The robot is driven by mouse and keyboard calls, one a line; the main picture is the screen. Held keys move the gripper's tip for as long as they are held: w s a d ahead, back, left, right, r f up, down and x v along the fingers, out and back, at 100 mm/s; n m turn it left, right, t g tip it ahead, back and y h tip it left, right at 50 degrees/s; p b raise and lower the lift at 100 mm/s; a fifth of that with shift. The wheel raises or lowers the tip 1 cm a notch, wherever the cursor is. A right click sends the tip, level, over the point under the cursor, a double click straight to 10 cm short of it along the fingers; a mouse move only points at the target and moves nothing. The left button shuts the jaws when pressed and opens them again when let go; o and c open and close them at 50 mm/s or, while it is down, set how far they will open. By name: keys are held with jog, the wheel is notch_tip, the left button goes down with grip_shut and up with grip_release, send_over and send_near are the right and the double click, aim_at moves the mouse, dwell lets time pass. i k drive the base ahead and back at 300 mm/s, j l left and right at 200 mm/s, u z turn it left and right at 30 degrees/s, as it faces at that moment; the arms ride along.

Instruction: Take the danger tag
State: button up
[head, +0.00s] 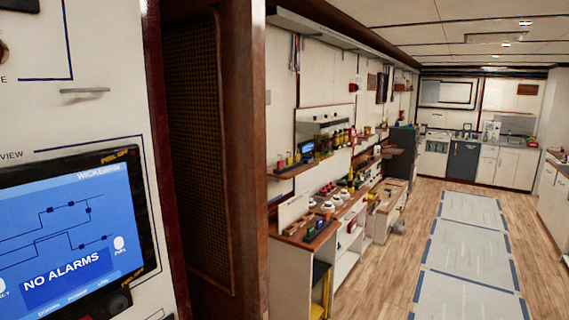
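No danger tag can be made out in the head view. Several small coloured items sit on the long workbench (318,238) along the left wall, too small to tell apart. My gripper is not in view, so I cannot tell its state or what it holds.
A panel with a blue screen (68,235) reading "NO ALARMS" stands close at left, beside a brown wooden post (245,150). A wall shelf (300,165) hangs above the bench. White cabinets (505,165) line the far end. The wooden floor (400,265) with pale mats (468,250) is clear.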

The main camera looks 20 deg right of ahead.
aim_at(280, 162)
jog(key=i+l, duration=1.7)
jog(key=l, duration=0.25)
